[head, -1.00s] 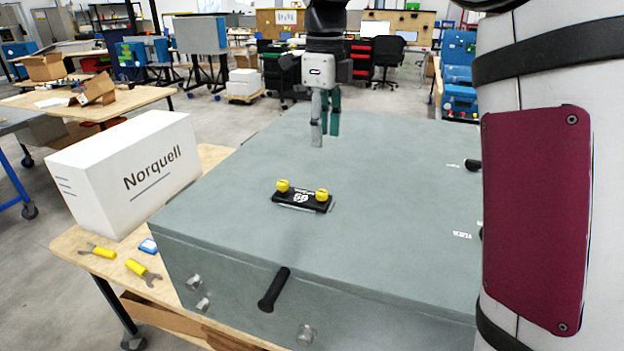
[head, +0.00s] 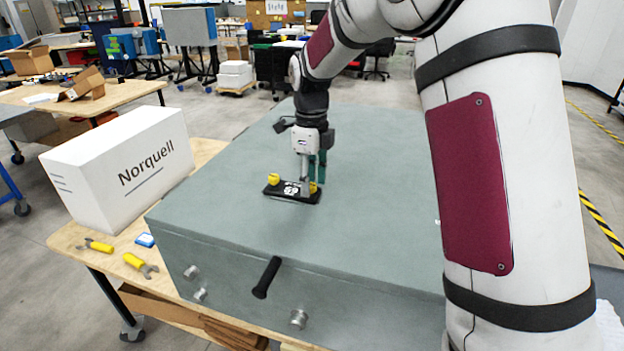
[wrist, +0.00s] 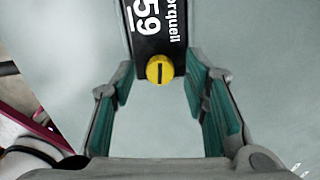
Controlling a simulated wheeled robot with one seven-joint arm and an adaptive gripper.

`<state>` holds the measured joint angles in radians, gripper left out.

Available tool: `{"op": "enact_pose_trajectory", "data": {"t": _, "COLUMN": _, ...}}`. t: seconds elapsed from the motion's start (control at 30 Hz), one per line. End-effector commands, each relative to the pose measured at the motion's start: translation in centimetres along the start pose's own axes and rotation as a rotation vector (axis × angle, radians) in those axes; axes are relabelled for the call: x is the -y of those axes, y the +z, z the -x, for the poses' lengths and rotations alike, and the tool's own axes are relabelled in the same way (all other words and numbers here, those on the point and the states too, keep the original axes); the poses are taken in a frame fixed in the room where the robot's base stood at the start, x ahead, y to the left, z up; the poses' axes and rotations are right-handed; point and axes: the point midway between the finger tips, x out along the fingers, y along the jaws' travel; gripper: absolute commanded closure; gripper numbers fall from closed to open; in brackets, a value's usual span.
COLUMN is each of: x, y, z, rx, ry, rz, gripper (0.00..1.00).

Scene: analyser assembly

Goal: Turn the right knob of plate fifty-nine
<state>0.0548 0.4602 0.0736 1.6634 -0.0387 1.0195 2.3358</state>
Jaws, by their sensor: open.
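The black plate fifty-nine (head: 283,193) lies on top of the grey analyser case (head: 372,225). Its left yellow knob (head: 273,179) shows clear in the head view. The right yellow knob (head: 313,187) is partly hidden behind my gripper (head: 312,188). In the wrist view the plate (wrist: 150,25) shows "59" and "Norquell", with one yellow knob (wrist: 160,69) at its near end, its dark slot running along the plate. My gripper (wrist: 163,110) is open, its green pads on either side of that knob. I see no contact with it.
A white Norquell box (head: 120,165) stands on the wooden table left of the case. Yellow-handled tools (head: 140,264) lie near the table edge. A black handle (head: 267,277) sticks out of the case front. The case top around the plate is clear.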

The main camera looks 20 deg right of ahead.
Motion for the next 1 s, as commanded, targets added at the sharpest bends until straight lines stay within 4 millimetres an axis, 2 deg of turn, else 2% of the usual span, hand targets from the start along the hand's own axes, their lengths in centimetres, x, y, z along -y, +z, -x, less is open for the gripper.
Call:
{"op": "enact_pose_trajectory", "data": {"t": 0.33, "x": 0.00, "y": 0.01, "z": -0.46, "rx": 0.000, "ry": 0.000, "rz": 0.000, "gripper": 0.59}}
{"op": "enact_pose_trajectory", "data": {"t": 0.37, "x": 0.00, "y": 0.01, "z": -0.46, "rx": 0.000, "ry": 0.000, "rz": 0.000, "gripper": 0.63}}
{"op": "enact_pose_trajectory", "data": {"t": 0.5, "x": 0.00, "y": 0.01, "z": -0.44, "rx": 0.000, "ry": 0.000, "rz": 0.000, "gripper": 0.95}}
{"op": "enact_pose_trajectory", "data": {"t": 0.53, "x": 0.00, "y": 0.01, "z": -0.44, "rx": 0.000, "ry": 0.000, "rz": 0.000, "gripper": 1.00}}
{"op": "enact_pose_trajectory", "data": {"t": 1.0, "x": 0.02, "y": 0.04, "z": -0.42, "rx": 0.000, "ry": -0.001, "rz": 0.073, "gripper": 1.00}}
